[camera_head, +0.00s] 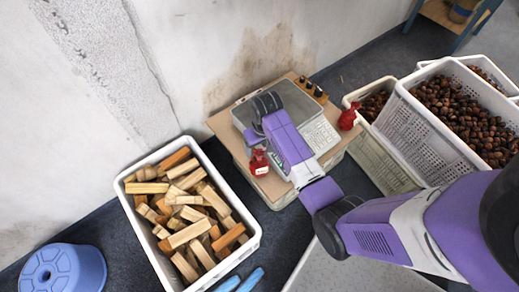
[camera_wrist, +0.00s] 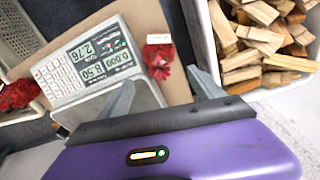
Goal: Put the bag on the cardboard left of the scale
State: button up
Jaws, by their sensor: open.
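A red bag (camera_head: 258,162) with a white label sits on the cardboard (camera_head: 222,124), at the left of the scale (camera_head: 322,136). In the wrist view this bag (camera_wrist: 158,60) lies beside the scale's display panel (camera_wrist: 92,58), on the brown cardboard (camera_wrist: 150,17). My gripper (camera_wrist: 160,78) is open, its two grey fingers apart and empty, with the bag just beyond the fingertips. In the head view my arm covers the middle of the scale and hides the fingertips. A second red bag (camera_head: 348,117) is at the right of the scale; it also shows in the wrist view (camera_wrist: 18,95).
A white crate of wood blocks (camera_head: 254,238) stands at the left. White crates of chestnuts (camera_head: 420,142) stand at the right. A blue stool (camera_head: 62,270) is at the lower left. The wall rises behind the cardboard. Dark floor (camera_head: 95,225) shows between the crate and stool.

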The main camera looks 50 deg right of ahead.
jog(key=shift+s+a+r, duration=0.1)
jog(key=shift+s+r, duration=0.05)
jog(key=shift+r, duration=1.15)
jog(key=s+a+n+t+h, duration=0.25)
jog(key=s+a+t, duration=0.35)
jog(key=s+a, duration=0.55)
jog(key=s+a+r+n+t+y, duration=0.1)
jog(key=s+a+r+t, duration=0.1)
jog(key=r, duration=0.6)
jog(key=s+a+r+t+y, duration=0.1)
jog(key=s+a+r+t, duration=0.2)
jog(key=s+r, duration=0.3)
jog(key=s+a+r+n+t+y, duration=0.1)
jog(key=s+a+r+t, duration=0.1)
jog(key=r, duration=0.9)
jog(key=s+a, duration=0.1)
jog(key=s, duration=0.1)
jog(key=shift+s+a+r+n+t, duration=0.3)
jog(key=shift+s+a+n+t, duration=0.05)
jog(key=shift+s+t, duration=0.05)
